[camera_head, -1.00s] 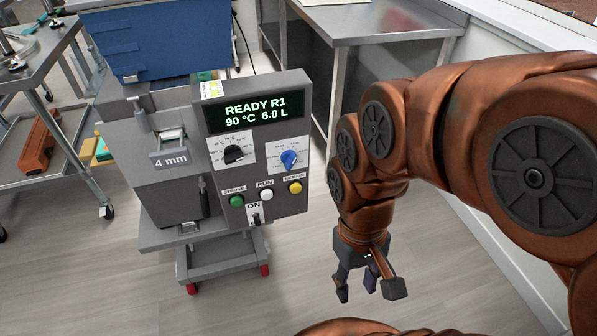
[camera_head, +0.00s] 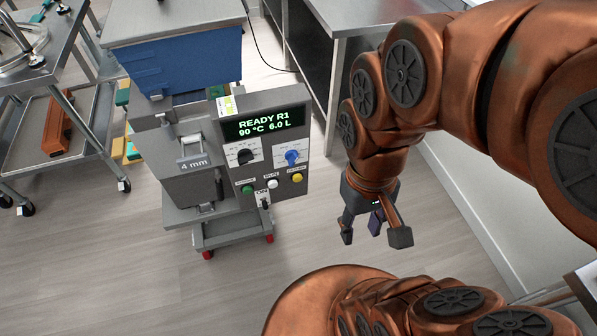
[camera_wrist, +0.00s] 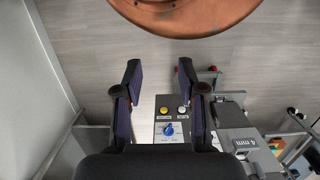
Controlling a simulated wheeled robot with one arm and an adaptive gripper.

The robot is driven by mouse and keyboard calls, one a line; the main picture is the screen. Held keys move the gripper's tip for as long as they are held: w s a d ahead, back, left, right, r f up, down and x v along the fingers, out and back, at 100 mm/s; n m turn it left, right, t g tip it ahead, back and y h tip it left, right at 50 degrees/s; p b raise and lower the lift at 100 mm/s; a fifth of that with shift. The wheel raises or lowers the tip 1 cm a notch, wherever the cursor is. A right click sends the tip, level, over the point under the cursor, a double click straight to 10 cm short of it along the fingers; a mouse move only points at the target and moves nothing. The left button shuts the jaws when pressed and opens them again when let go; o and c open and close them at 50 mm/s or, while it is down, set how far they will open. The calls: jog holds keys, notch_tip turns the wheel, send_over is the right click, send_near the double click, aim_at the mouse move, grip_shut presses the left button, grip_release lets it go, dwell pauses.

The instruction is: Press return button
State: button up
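The yellow return button (camera_head: 297,178) is at the lower right of the depositor's grey control panel (camera_head: 262,165). To its left are the white run button (camera_head: 272,183) and the green button (camera_head: 247,189). The display (camera_head: 258,124) reads READY R1, 90 °C, 6.0 L. My gripper (camera_head: 374,233) is to the right of the panel, pointing down, apart from it, with fingers spread and nothing between them. In the wrist view, the yellow button (camera_wrist: 164,110) shows between the open fingers, beside the white button and the blue knob (camera_wrist: 169,130).
A black and a blue knob (camera_head: 292,157) sit above the buttons, and a toggle switch (camera_head: 264,203) below. A steel table (camera_head: 375,22) stands behind. A cart (camera_head: 50,150) is at the left. Floor is clear in front of the depositor.

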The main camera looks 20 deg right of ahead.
grip_shut()
dwell(0.3)
jog(key=shift+d, duration=0.15)
